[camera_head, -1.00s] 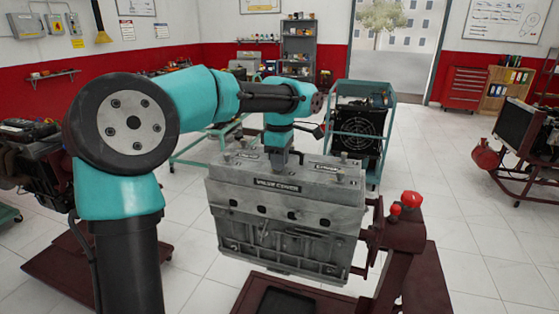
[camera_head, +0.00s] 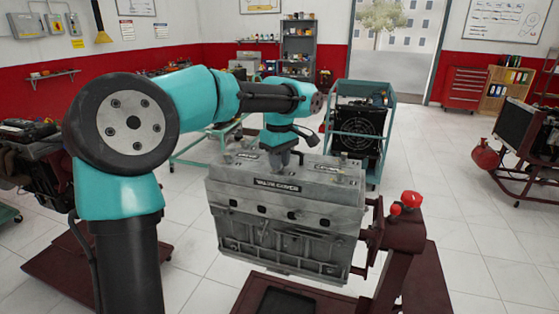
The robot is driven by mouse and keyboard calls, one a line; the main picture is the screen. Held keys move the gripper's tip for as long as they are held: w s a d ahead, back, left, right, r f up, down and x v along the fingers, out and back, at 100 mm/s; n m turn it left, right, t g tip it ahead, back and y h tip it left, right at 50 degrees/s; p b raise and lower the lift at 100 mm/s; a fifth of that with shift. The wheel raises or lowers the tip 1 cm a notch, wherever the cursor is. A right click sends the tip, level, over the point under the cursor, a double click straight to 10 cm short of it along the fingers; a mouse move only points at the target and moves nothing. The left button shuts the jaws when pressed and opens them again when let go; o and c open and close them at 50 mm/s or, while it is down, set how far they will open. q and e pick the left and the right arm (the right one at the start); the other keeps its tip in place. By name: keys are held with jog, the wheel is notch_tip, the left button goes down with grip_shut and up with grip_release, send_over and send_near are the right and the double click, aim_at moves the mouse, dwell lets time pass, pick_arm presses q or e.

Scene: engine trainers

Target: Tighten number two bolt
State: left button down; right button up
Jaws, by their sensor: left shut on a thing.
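A grey engine block (camera_head: 285,235) with a flat valve cover (camera_head: 310,183) on top is mounted on a dark red stand (camera_head: 405,235). Bolts stand up from the cover; one shows at its right end (camera_head: 341,172) and others near its left end. My left gripper (camera_head: 284,160) points down at the middle of the cover's top, between the two raised labels. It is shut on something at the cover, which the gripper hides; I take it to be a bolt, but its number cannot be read. My right gripper is not in the picture.
A teal frame with a black fan unit (camera_head: 358,135) stands behind the engine. Red knobs (camera_head: 411,200) rise from the stand at right. More trainers stand at the far left and right. White tiled floor is open at right.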

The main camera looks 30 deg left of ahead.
pick_arm(q)
jog(key=m, duration=2.2)
jog(key=shift+m, duration=0.4)
jog(key=m, duration=0.3)
jog(key=shift+m, duration=2.1)
